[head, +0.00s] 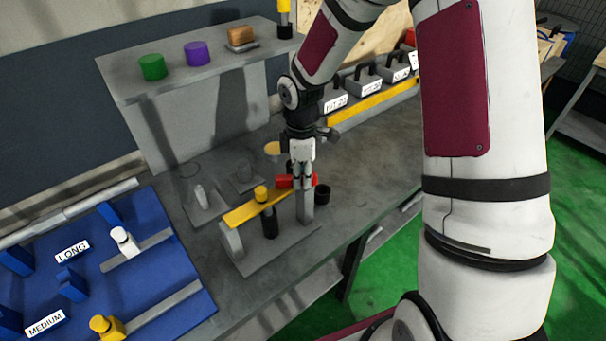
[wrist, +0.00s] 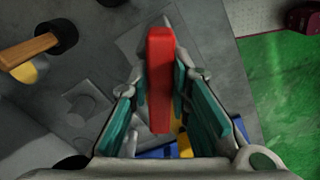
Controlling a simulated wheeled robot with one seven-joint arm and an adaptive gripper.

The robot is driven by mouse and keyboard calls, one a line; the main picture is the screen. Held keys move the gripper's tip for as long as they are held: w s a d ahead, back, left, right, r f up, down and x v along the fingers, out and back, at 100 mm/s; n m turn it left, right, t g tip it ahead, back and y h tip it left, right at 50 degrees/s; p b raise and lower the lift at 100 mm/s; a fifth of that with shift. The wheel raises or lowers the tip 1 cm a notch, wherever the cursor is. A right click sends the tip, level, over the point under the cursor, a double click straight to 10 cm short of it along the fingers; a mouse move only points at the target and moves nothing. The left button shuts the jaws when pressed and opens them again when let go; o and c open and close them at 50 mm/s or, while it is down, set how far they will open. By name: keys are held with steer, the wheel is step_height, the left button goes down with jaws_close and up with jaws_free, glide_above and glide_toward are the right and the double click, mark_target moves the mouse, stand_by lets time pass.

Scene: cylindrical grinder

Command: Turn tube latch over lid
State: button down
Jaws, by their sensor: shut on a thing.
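A red latch (head: 283,182) sits beside the top of an upright grey post (head: 306,209) on a grey fixture plate (head: 285,252). My gripper (head: 301,174) points down and is shut on the red latch. In the wrist view the red latch (wrist: 160,80) stands between the teal finger pads. A yellow bar (head: 243,214), seemingly the lid, runs from a rounded grey support at the left towards the post. The fingers partly hide the latch and the post top.
A small black cup (head: 322,194) stands close right of the post. A blue tray (head: 170,285) with LONG and MEDIUM labels lies at the left. A grey shelf (head: 195,77) holds green, purple and brown pieces. Labelled grey boxes (head: 367,84) stand at the back.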

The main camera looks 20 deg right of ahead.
steer(key=shift+n, duration=0.6)
steer(key=c, duration=1.5)
jaws_free()
step_height(320, 180, up, 12)
steer(key=shift+r, duration=0.1)
